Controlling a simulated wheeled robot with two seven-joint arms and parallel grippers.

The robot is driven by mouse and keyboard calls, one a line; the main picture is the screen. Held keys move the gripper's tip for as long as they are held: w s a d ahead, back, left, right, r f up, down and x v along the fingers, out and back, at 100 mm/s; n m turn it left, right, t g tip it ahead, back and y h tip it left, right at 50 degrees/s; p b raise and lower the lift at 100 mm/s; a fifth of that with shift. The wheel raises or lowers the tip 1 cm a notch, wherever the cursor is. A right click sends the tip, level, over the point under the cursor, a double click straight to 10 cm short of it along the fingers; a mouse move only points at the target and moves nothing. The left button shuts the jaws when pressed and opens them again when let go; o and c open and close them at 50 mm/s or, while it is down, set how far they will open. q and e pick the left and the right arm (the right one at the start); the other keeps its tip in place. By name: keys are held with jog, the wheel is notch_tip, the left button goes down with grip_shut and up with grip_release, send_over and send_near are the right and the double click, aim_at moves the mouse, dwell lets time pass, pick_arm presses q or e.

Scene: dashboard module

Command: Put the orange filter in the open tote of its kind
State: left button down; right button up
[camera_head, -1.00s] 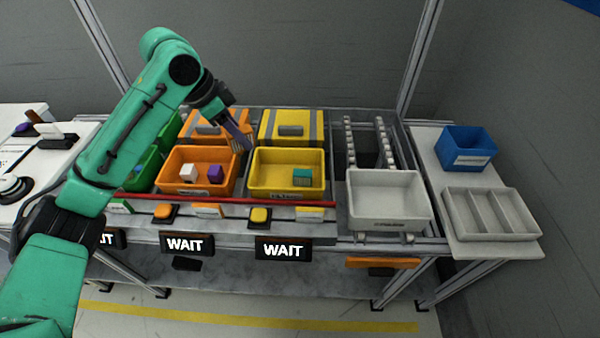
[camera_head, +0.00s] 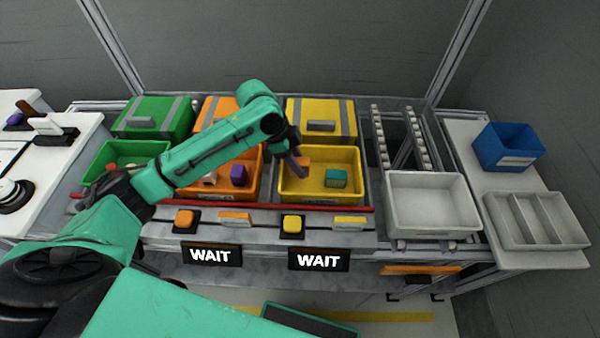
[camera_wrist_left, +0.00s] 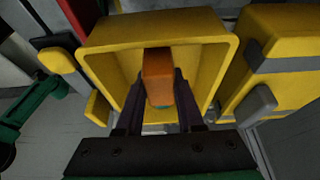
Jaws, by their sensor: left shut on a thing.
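The orange filter (camera_head: 304,161) is an orange block held by my left gripper (camera_head: 299,165) over the open yellow tote (camera_head: 320,198). In the left wrist view the orange filter (camera_wrist_left: 158,75) is between the two dark fingers, with the yellow tote (camera_wrist_left: 105,70) around it. I cannot tell whether it touches the tote floor. A teal block (camera_head: 336,178) lies in the yellow tote, to the right of the filter. The open orange tote (camera_head: 215,194) holds a purple block (camera_head: 238,175) and a white block, and my arm hides part of it. My right gripper is not in view.
The open green tote (camera_head: 100,160) is at the left. Closed green (camera_head: 150,120) and yellow (camera_head: 322,122) lidded totes stand behind. To the right are an empty white tote (camera_head: 433,205), a blue bin (camera_head: 507,147) and a grey divided tray (camera_head: 540,222). A red bar runs along the front.

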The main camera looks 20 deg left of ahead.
pick_arm(q)
notch_tip(320, 180, down, 4)
jog(key=shift+s+d+f, duration=0.1)
jog(key=shift+s+d, duration=0.05)
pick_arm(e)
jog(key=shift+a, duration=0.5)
pick_arm(q)
jog(key=shift+f, duration=0.1)
jog(key=c, duration=0.5)
grip_release()
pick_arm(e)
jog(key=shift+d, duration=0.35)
pick_arm(q)
jog(key=v, duration=1.2)
